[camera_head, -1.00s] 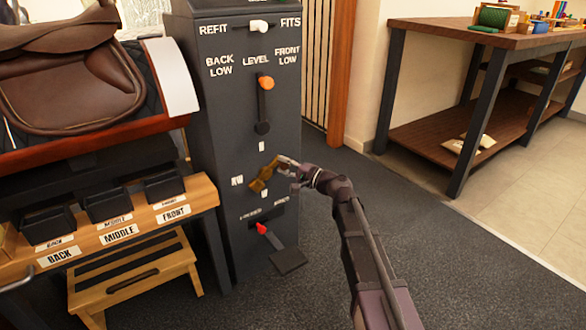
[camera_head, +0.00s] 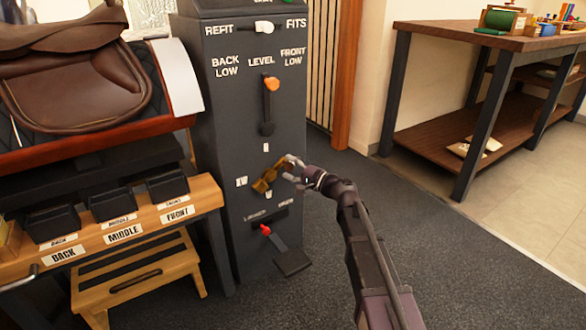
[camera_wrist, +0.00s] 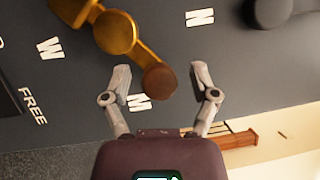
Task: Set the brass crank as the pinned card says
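The brass crank (camera_head: 264,181) is on the front of the dark cabinet (camera_head: 222,110), among small white letter marks. In the wrist view the crank's round hub (camera_wrist: 115,32) is at upper left, and its arm runs down right to an end knob (camera_wrist: 158,82). My gripper (camera_wrist: 161,78) is open, one finger each side of the knob with gaps. It also shows in the head view (camera_head: 288,169), right of the crank. I cannot make out a pinned card.
Above the crank are an orange-tipped lever (camera_head: 271,84) under LEVEL and a white knob (camera_head: 264,27) between REFIT and FITS. A red-tipped lever (camera_head: 265,230) and a dark pedal (camera_head: 292,262) are below. A saddle rack with labelled boxes is left; a workbench (camera_head: 420,29) is right.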

